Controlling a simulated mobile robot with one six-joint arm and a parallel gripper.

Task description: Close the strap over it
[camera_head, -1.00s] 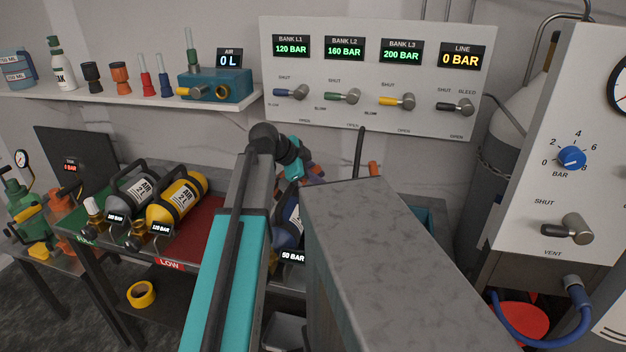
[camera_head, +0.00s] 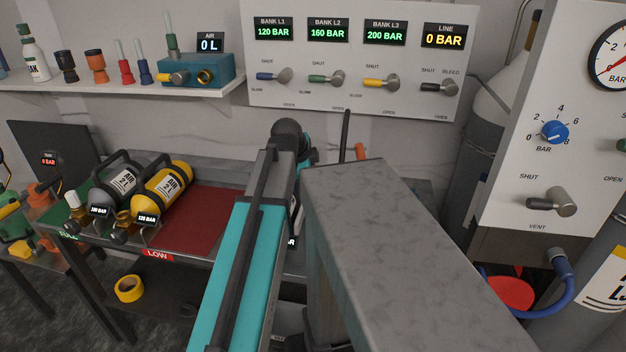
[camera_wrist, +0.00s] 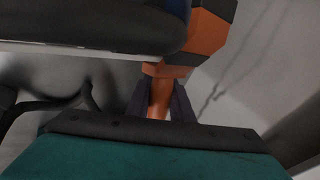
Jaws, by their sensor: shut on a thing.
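In the wrist view my gripper (camera_wrist: 160,97) has its two dark fingers closed on an orange strap piece (camera_wrist: 158,105). A wider orange block (camera_wrist: 209,40) continues up and to the right, beside a dark blue rounded body (camera_wrist: 130,20), probably the blue cylinder. In the head view my arm hides the gripper and nearly all of that cylinder; part of its pressure tag (camera_head: 292,242) shows. A small orange end (camera_head: 361,152) sticks out behind my arm. I cannot tell whether the strap lies over the cylinder.
A yellow cylinder (camera_head: 162,190) and a grey cylinder (camera_head: 116,187) lie on the bench to the left. The red mat (camera_head: 205,215) beside them has bare room. The valve panel (camera_head: 350,95) stands behind, and the vent panel (camera_head: 545,110) is close on the right.

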